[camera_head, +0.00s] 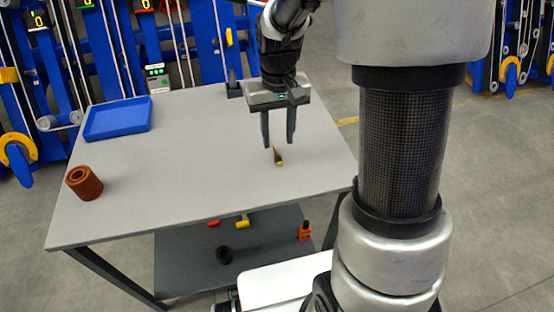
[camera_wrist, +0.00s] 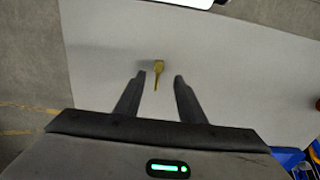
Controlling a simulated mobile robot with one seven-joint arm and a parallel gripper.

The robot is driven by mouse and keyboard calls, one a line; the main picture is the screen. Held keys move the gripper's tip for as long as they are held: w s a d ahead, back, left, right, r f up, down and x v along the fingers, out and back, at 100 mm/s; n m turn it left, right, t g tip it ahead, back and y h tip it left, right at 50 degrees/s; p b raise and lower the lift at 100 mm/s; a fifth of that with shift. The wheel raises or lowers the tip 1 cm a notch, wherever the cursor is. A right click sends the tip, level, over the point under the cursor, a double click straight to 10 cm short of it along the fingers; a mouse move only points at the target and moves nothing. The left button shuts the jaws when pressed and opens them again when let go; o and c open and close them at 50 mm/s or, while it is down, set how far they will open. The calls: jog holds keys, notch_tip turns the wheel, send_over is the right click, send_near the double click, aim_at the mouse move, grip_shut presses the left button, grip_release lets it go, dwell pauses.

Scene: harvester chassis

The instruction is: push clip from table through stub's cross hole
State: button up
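The clip (camera_head: 278,157) is a small yellow piece on the grey tabletop, below my gripper in the head view. In the wrist view the clip (camera_wrist: 158,74) lies ahead of and between the fingertips, its thin end pointing toward the gripper. My gripper (camera_head: 278,145) is open and empty, fingers pointing down above the table; its two spread fingers also show in the wrist view (camera_wrist: 161,76). The stub is probably the small dark upright piece on a block (camera_head: 234,86) at the table's back edge; its cross hole cannot be made out.
The grey table (camera_head: 190,175) has a blue tray (camera_head: 118,131) at the back left and a brown hollow cylinder (camera_head: 84,183) at the left edge. A lower shelf (camera_head: 190,265) holds an orange bottle (camera_head: 305,231), a dark ring (camera_head: 224,255) and a yellow-handled item (camera_head: 242,221). The table's middle is clear.

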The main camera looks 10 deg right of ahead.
aim_at(278, 158)
jog(key=shift+w+d+f+b, duration=0.1)
jog(key=shift+f+b, duration=1)
jog(key=shift+f, duration=2.5)
grip_shut()
